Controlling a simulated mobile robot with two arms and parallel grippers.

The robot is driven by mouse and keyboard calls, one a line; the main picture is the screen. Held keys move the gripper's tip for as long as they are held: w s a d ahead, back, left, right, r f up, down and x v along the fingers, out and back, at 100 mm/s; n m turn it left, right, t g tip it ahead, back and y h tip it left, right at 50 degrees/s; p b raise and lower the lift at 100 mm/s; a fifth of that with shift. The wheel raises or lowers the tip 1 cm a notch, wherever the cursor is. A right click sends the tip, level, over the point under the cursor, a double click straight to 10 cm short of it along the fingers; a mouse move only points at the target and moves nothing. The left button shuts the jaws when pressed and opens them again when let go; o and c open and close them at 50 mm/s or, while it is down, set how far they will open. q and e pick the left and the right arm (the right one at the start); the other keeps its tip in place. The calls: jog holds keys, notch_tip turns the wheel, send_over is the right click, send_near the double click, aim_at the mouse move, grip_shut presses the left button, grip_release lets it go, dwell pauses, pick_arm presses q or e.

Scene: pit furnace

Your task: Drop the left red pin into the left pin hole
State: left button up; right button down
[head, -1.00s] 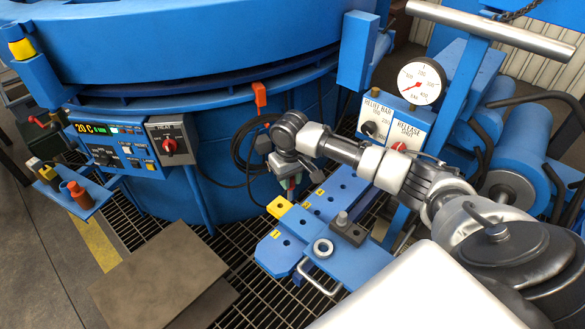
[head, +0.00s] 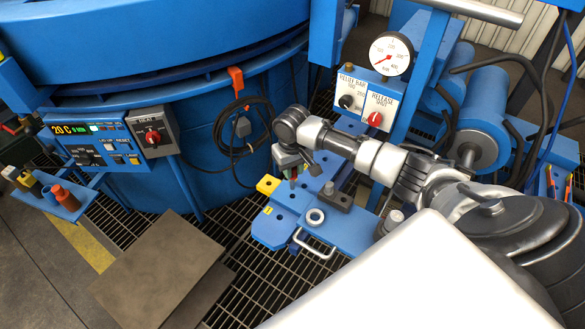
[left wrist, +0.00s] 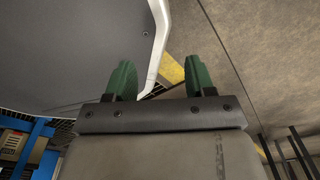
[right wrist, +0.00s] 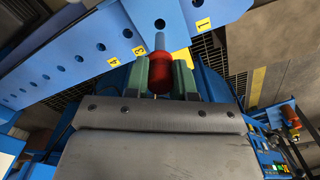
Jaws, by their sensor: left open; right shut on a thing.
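My right gripper (head: 291,172) is shut on a red pin in the head view. The right wrist view shows the red pin (right wrist: 159,72) between the green fingertips of that gripper (right wrist: 160,78), its grey tip pointing away toward the blue plate. The blue plate (head: 283,231) lies below the gripper and has several dark holes. In the right wrist view the blue plate (right wrist: 75,62) carries yellow number tags; I cannot tell which hole is the left pin hole, or whether the tip touches the plate. My left gripper (left wrist: 160,80) is open and empty, away from the plate.
A yellow block (head: 268,185), a metal ring (head: 316,217) and a dark clamp block (head: 336,198) sit on the plate. The blue furnace body (head: 225,140) stands behind. A side shelf at left holds an orange-red cylinder (head: 66,198). A gauge (head: 391,55) stands at upper right.

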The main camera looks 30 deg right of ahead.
aim_at(293, 188)
jog(key=shift+f+b, duration=1.35)
jog(key=shift+b, duration=0.2)
jog(key=shift+f+b, duration=0.7)
jog(key=shift+b, duration=0.2)
jog(key=shift+f+b, duration=0.4)
jog(key=shift+b, duration=0.05)
jog(key=shift+f+b, duration=0.35)
jog(key=shift+b, duration=0.05)
pick_arm(q)
jog(key=w+d+r, duration=0.1)
jog(key=w+d, duration=0.1)
jog(key=w, duration=1)
jog(key=shift+d+r+t, duration=0.15)
jog(key=shift+r+t, duration=0.1)
jog(key=shift+t, duration=0.15)
pick_arm(e)
jog(key=shift+f, duration=1.6)
jog(key=c, duration=0.9)
grip_release()
jog(key=shift+o, duration=0.2)
